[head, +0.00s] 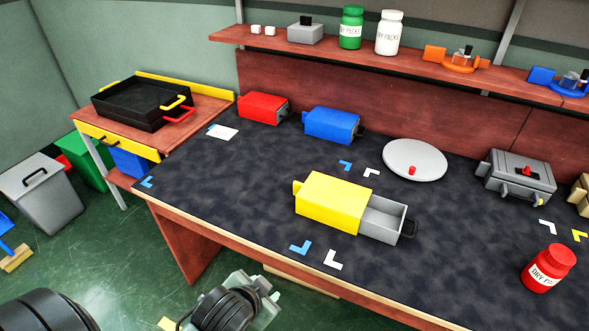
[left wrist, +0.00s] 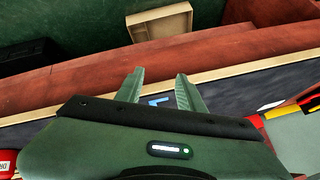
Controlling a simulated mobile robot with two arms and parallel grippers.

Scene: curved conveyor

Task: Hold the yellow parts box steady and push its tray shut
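The yellow parts box (head: 333,203) lies on the dark bench top near the middle in the head view. Its grey tray (head: 383,219) sticks out of the right end, pulled partly open, with a black handle (head: 409,229) on its front. A yellow tab (head: 297,187) is on the box's left end. My left gripper (left wrist: 158,91) shows in the left wrist view with its two fingers apart and nothing between them. In the head view parts of my arm are at the bottom edge, apart from the box. My right gripper is not seen.
Behind the box are a blue box (head: 332,124), a red box (head: 262,108) and a grey round lid (head: 415,160). A red bottle (head: 547,268) and a grey case (head: 517,176) stand to the right.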

